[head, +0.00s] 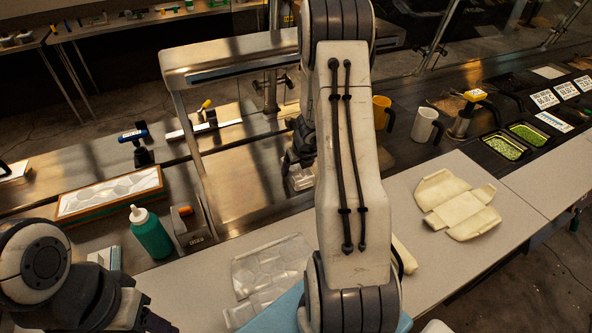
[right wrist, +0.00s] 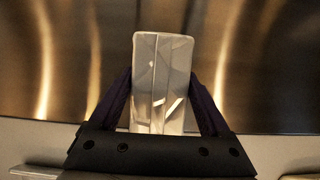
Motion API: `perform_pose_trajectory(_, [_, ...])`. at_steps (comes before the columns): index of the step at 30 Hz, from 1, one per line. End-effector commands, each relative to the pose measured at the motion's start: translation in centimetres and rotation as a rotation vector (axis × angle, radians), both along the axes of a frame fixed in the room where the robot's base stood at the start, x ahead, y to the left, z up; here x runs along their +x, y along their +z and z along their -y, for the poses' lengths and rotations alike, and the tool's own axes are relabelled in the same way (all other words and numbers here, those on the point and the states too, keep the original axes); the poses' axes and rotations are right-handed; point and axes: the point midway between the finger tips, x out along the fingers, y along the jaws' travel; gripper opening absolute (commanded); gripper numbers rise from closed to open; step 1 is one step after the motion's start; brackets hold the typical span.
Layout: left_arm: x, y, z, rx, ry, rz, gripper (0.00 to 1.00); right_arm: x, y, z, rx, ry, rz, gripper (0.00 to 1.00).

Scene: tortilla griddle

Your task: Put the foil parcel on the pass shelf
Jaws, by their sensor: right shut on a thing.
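The foil parcel (right wrist: 162,75), silvery and creased, stands between the fingers of my right gripper (right wrist: 163,105) in the right wrist view. The right gripper is shut on it. In the head view the parcel (head: 301,180) shows below the dark right gripper (head: 300,150), partly hidden by my right arm, in front of brushed steel. The raised steel shelf (head: 235,58), apparently the pass shelf, stands behind and above the gripper at upper left, its right part hidden by my arm. My left gripper (head: 150,318) is at the lower left, cut off and its fingers unclear.
A green bottle (head: 151,234) and a framed tray (head: 110,193) stand left of the steel surface. Two mugs, orange (head: 381,112) and white (head: 424,125), stand behind.

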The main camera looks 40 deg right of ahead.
Motion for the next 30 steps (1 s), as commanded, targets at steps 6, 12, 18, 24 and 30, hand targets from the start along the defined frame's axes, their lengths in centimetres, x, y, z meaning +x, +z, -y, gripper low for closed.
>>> perform_pose_trajectory(6, [0.0,-0.4,0.0,0.000,0.000,0.000,0.50,0.0,-0.3,0.0,0.000,0.000,0.000,0.85])
perform_pose_trajectory(12, [0.0,-0.2,0.0,0.000,0.000,0.000,0.50,0.0,-0.2,0.0,0.000,0.000,0.000,1.00])
perform_pose_trajectory(18, [0.0,0.4,0.0,0.000,0.000,0.000,0.50,-0.1,0.6,0.0,0.000,0.000,0.001,1.00])
perform_pose_trajectory(24, [0.0,2.5,0.0,0.000,0.000,0.000,0.50,-1.4,4.3,-0.3,-0.002,0.001,0.002,1.00])
perform_pose_trajectory(30, [0.0,4.8,0.0,0.000,-0.004,0.000,0.50,-3.1,8.3,-0.7,-0.001,-0.001,0.002,1.00])
